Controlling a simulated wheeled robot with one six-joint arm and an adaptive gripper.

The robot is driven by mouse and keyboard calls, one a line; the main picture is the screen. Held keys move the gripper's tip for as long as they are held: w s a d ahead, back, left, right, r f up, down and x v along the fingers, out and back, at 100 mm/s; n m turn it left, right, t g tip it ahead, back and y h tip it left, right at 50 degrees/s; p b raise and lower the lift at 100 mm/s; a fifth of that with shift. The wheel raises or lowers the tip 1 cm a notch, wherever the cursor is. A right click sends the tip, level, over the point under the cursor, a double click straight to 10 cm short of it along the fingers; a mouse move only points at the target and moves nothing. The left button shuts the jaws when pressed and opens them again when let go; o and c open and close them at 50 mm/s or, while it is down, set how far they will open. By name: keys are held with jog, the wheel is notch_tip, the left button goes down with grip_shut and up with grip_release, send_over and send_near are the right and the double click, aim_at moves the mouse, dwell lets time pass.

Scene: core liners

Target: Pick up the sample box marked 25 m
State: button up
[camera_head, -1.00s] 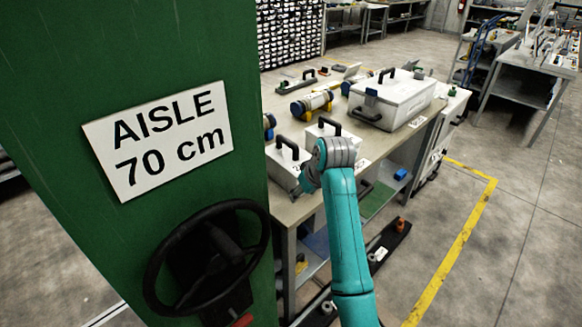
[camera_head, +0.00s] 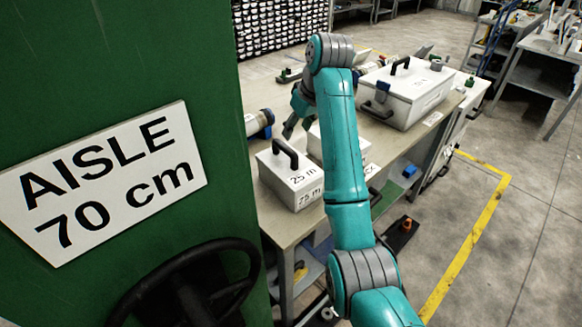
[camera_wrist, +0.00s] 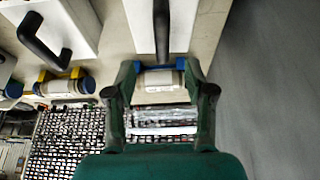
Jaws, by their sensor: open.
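The sample box marked 25 m (camera_head: 286,187) is white with a black top handle and stands upright near the bench's front left. Its label shows in the head view. My gripper (camera_head: 292,124) is raised just behind and above this box, apart from its handle. In the wrist view my gripper (camera_wrist: 158,92) is open and empty. What seems to be the 25 m box (camera_wrist: 178,18) shows at top centre there, its dark handle (camera_wrist: 161,30) roughly in line with the gap between the fingers. The box's underside is hidden.
A second white box (camera_head: 314,142) stands close by, partly behind my arm; it also shows in the wrist view (camera_wrist: 75,20). A large white case (camera_head: 412,98) stands farther right. A capped tube (camera_head: 257,123) lies left. A green column (camera_head: 120,60) blocks the left side.

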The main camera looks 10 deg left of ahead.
aim_at(290, 149)
jog(key=x, duration=1)
jog(key=shift+s+d+f, duration=0.1)
jog(key=shift+s+f, duration=0.15)
jog(key=shift+f, duration=0.05)
grip_shut()
jog(key=shift+r, duration=0.1)
